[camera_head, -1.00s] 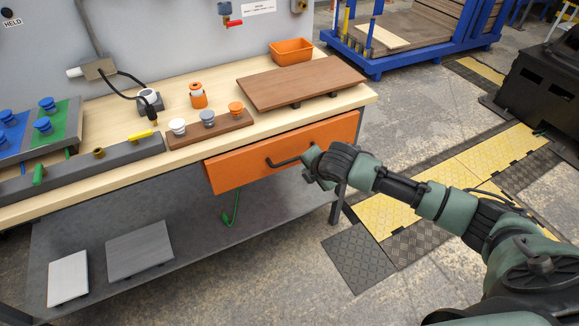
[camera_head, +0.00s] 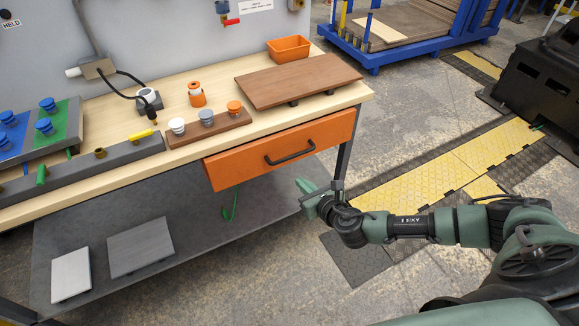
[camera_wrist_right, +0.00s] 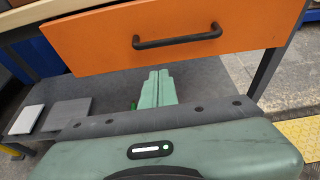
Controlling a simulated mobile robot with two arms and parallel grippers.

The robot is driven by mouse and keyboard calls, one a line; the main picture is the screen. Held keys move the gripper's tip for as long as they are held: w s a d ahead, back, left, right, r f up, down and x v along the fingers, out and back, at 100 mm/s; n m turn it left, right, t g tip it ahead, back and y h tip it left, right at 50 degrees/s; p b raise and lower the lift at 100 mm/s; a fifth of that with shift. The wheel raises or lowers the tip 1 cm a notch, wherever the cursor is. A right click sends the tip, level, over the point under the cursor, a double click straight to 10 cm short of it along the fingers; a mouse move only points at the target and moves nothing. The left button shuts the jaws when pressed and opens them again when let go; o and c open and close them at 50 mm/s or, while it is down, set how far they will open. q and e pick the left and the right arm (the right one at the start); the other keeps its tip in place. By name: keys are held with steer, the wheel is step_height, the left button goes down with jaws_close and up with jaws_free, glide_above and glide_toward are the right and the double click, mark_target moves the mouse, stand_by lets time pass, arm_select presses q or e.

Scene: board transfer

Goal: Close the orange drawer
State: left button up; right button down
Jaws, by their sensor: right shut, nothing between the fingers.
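The orange drawer (camera_head: 240,165) sits under the right part of the workbench top, its front close beneath the bench edge. No open drawer interior shows; I cannot tell whether a small gap remains. Its dark bar handle (camera_head: 290,152) is in plain view and nothing touches it. The drawer front (camera_wrist_right: 100,45) and handle (camera_wrist_right: 178,36) also show at the top of the right wrist view. My right gripper (camera_head: 304,190) is below and in front of the drawer, apart from it. Its green fingers (camera_wrist_right: 157,88) are together and empty. My left gripper is not in view.
The wooden bench top (camera_head: 345,98) carries a brown board (camera_head: 298,80), an orange bin (camera_head: 289,49) and several knobs and fixtures. A lower grey shelf (camera_head: 185,238) holds two flat plates. A bench leg (camera_head: 343,160) stands right of the drawer.

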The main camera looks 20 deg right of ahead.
steer(key=x, duration=0.4)
glide_toward(278, 153)
step_height(278, 153, down, 3)
steer(key=w, duration=0.1)
steer(key=shift+w+r, duration=0.2)
steer(key=shift+w, duration=0.05)
steer(key=w, duration=0.4)
steer(key=shift+w+a, duration=0.15)
steer(key=shift+a, duration=0.1)
steer(key=shift+d+r, duration=0.1)
steer(key=shift+r, duration=0.1)
